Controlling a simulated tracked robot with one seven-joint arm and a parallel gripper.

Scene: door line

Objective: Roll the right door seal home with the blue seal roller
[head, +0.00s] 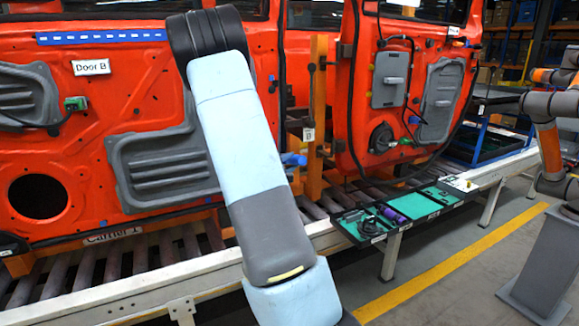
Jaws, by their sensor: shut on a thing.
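The orange door panel labelled Door B (140,95) fills the left of the head view, and a second orange door (345,120) stands to the right. A black seal (352,60) runs down the left side of the right door and curves along its bottom. Small blue pieces show just right of my arm, one at the gap between the doors (293,159); I cannot tell whether this is the seal roller. My arm rises across the middle and hides part of Door B's right side. My gripper is not visible, so its hold and any contact with a seal are hidden.
A roller conveyor (140,252) with a pale rail runs below the doors. Green-lined trays (364,240) with a dark coiled item and purple cylinders sit at its front edge. An orange post (318,110) stands between the doors. Another robot arm (550,130) stands at right; the floor before it is clear.

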